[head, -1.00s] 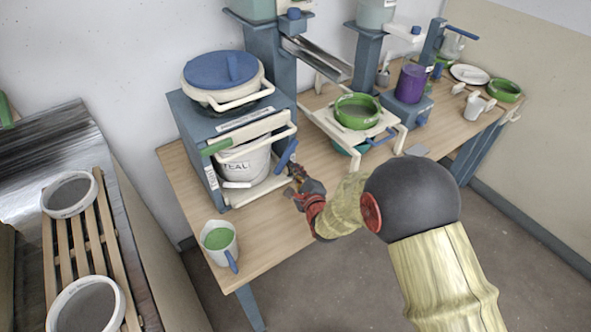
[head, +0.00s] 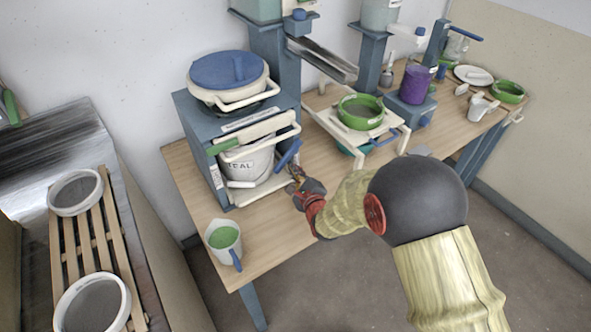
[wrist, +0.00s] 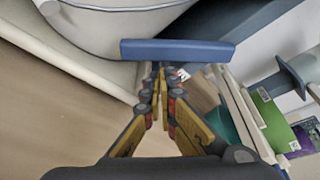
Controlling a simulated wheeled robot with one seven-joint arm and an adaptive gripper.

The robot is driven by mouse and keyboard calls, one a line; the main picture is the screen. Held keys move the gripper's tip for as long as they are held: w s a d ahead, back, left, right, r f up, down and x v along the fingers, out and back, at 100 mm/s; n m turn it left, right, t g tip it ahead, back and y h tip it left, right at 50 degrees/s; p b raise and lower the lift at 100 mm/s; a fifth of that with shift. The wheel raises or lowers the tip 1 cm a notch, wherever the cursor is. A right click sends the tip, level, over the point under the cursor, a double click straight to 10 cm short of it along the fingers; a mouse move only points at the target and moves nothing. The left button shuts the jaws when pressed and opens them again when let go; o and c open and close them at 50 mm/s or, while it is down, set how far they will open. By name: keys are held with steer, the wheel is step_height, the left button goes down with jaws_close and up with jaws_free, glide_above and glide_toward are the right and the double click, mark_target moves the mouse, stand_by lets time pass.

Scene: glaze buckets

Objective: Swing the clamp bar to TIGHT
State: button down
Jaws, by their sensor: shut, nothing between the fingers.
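The clamp bar appears to be the blue bar (head: 288,153) at the right front corner of the blue-grey stand (head: 205,135). It slants up to the right in the head view. In the wrist view the blue bar (wrist: 178,49) lies across, just beyond my fingertips. My gripper (head: 294,171) is shut and empty, beside the bar's lower end. In the wrist view my gripper (wrist: 158,70) has its tips together at the bar's near edge; I cannot tell whether they touch it. A white bucket (head: 247,168) labelled TEAL sits inside the stand. No TIGHT mark is readable.
A cream rail (head: 262,141) with a green grip crosses the stand's front. A blue-lidded pot (head: 228,75) stands on top. A jug of green glaze (head: 224,240) is at the table's front left. A green bowl (head: 361,110) sits on a cream rack to the right.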

mark_target(281, 169)
steer(key=shift+s+a+r, duration=0.6)
steer(key=shift+a+r, duration=0.25)
steer(key=shift+a, duration=0.1)
steer(key=shift+s+a+r, duration=0.1)
steer(key=shift+r, duration=0.15)
steer(key=shift+s+a+r+m+p, duration=0.2)
steer(key=shift+a+r+m+p, duration=0.1)
steer(key=shift+r+m, duration=0.25)
steer(key=shift+s+a+r, duration=0.2)
steer(key=shift+a+r, duration=0.05)
steer(key=shift+r, duration=0.45)
step_height(281, 169, down, 4)
steer(key=b, duration=0.3)
steer(key=shift+r, duration=0.1)
steer(key=w+d+p+v, duration=0.1)
steer(key=d+p+v, duration=0.1)
steer(key=v, duration=0.7)
steer(key=shift+s+d+r+p, duration=0.15)
steer(key=shift+s+r+p, duration=0.15)
steer(key=shift+s+p, duration=0.05)
